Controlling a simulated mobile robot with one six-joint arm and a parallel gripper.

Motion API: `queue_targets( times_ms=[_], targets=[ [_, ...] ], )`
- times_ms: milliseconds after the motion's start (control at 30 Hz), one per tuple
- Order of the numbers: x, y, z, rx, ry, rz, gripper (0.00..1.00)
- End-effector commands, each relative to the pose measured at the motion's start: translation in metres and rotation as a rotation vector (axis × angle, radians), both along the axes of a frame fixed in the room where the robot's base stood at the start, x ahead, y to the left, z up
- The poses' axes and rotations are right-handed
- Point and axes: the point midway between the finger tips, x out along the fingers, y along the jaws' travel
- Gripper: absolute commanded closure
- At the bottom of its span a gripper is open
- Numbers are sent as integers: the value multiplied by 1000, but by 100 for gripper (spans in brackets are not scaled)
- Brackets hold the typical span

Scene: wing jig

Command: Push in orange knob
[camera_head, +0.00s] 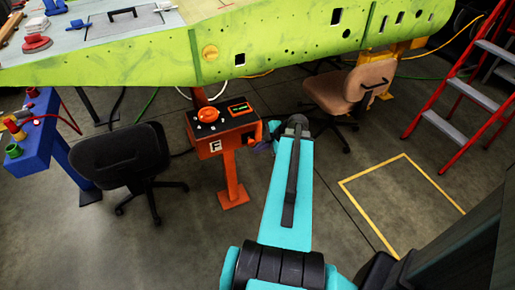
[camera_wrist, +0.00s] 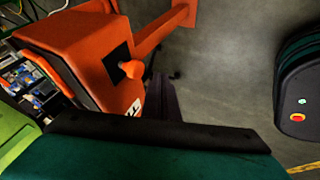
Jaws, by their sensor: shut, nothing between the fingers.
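The orange control box (camera_head: 208,143) stands on an orange post beside the green wing. A large orange round knob (camera_head: 207,114) sits on its top face. In the wrist view, a small orange knob (camera_wrist: 132,69) sticks out from a black square plate on the side of the box (camera_wrist: 85,55). My gripper (camera_wrist: 161,82) is shut and empty, its dark fingers just right of this side knob in the picture. I cannot tell whether they touch it. In the head view the gripper is mostly hidden behind my arm, close to the box's right side.
A black chair (camera_head: 118,155) stands left of the box and a tan chair (camera_head: 350,88) behind my arm at right. The green wing (camera_head: 280,45) spans the back. A red ladder (camera_head: 470,100) stands at far right. Floor within the yellow outline (camera_head: 400,200) is clear.

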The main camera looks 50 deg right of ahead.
Motion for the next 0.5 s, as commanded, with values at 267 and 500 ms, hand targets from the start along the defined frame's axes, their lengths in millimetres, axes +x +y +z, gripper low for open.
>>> queue_targets(
  times_ms=[267, 500],
  targets=[
    [-22, 2, 22, -1, 2, 1, 100],
    [-39, -1, 47, -1, 2, 4, 100]
  ],
)
